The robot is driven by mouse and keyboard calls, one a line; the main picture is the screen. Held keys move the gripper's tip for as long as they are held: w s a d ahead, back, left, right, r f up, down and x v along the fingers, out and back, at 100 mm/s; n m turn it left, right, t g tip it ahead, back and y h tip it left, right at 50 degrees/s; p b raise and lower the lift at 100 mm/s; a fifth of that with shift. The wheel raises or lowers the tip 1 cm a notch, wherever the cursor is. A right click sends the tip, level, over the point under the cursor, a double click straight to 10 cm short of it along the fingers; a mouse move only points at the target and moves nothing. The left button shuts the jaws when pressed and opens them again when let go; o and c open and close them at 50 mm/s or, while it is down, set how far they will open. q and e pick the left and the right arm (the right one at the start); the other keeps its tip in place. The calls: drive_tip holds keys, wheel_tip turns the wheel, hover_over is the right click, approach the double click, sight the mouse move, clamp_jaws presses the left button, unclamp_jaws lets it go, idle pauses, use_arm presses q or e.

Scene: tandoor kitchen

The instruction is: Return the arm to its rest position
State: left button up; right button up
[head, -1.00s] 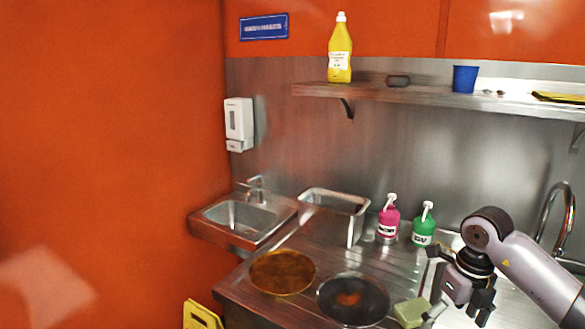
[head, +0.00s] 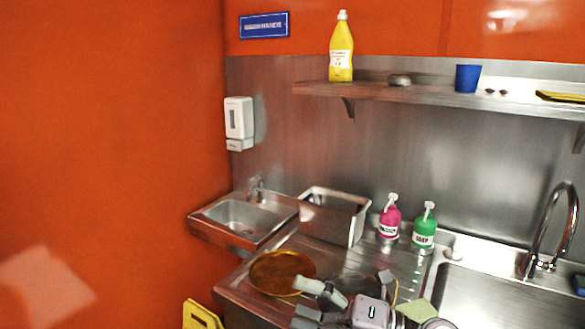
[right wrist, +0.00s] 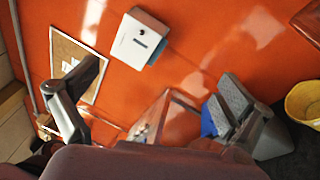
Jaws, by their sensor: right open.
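My right gripper (head: 308,301) is low in the head view, in front of the steel drainboard, with its fingers apart and nothing between them. It hides the dark pan and part of the green sponge (head: 420,310). In the right wrist view my right gripper (right wrist: 163,85) shows its two fingers wide apart, with an orange wall and a white box on it (right wrist: 140,38) beyond. My left gripper is not in view.
A brown round pan (head: 282,272) lies left of my gripper. A steel container (head: 335,218), pink bottle (head: 389,220) and green soap bottle (head: 424,230) stand behind. A tall faucet (head: 548,230) rises at the right. A wall shelf (head: 430,96) runs above.

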drive_tip(key=w+d+r+m+t+h, duration=0.1)
drive_tip(key=w+d+m+t+h, duration=0.1)
drive_tip(key=d+m+t+h, duration=0.45)
drive_tip(key=w+d+m+t+h, duration=0.25)
drive_tip(key=m+t, duration=0.55)
drive_tip(key=m, duration=0.4)
drive_tip(key=s+d+f+m+g+h, duration=0.3)
drive_tip(key=d+f+m+h, duration=0.25)
drive_tip(key=f, duration=0.25)
drive_tip(key=s+d+f+m+g+h, duration=0.3)
drive_tip(key=d+f+m+h, duration=0.2)
drive_tip(key=f+m, duration=0.25)
drive_tip(key=s+f+m+g+y, duration=0.1)
drive_tip(key=s+f+g, duration=0.6)
drive_tip(key=s, duration=0.4)
drive_tip(key=s+f+m+g, duration=0.2)
drive_tip(key=s+f+g, duration=0.2)
drive_tip(key=s+f, duration=0.6)
wheel_tip(320, 180, down, 23)
drive_tip(key=s+g, duration=0.1)
drive_tip(key=s, duration=0.1)
drive_tip(key=s+d+f+g, duration=0.1)
drive_tip(key=s+d+f, duration=0.1)
drive_tip(key=s+f, duration=1.5)
drive_tip(key=shift+d+f+n, duration=0.25)
drive_tip(key=shift+d+n, duration=0.1)
drive_tip(key=shift+d, duration=0.05)
drive_tip(key=shift+g, duration=0.25)
